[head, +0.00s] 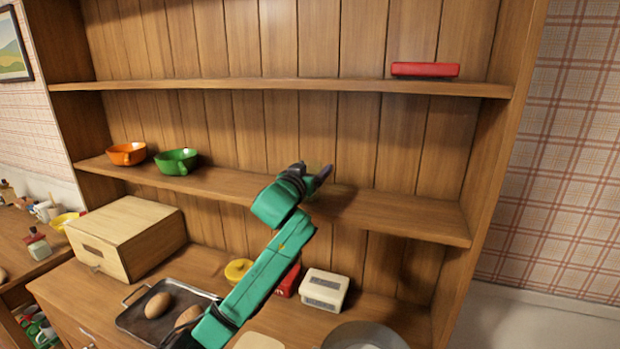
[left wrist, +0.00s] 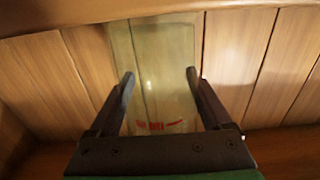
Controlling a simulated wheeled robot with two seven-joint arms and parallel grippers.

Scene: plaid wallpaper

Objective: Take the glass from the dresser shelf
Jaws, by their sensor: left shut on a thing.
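The glass (left wrist: 158,60) is a clear, slightly yellowish tumbler with red marking near its lower end. In the left wrist view it stands between the two fingers of my left gripper (left wrist: 160,82), which are shut on it from both sides. In the head view my left gripper (head: 318,174) is at the middle dresser shelf (head: 400,215), right of the bowls. There the glass is mostly hidden by my gripper. I cannot tell whether its base touches the shelf. My right gripper is not in view.
An orange bowl (head: 126,153) and a green bowl (head: 176,161) stand left on the same shelf. A red block (head: 425,70) lies on the upper shelf. The middle shelf's right part is clear.

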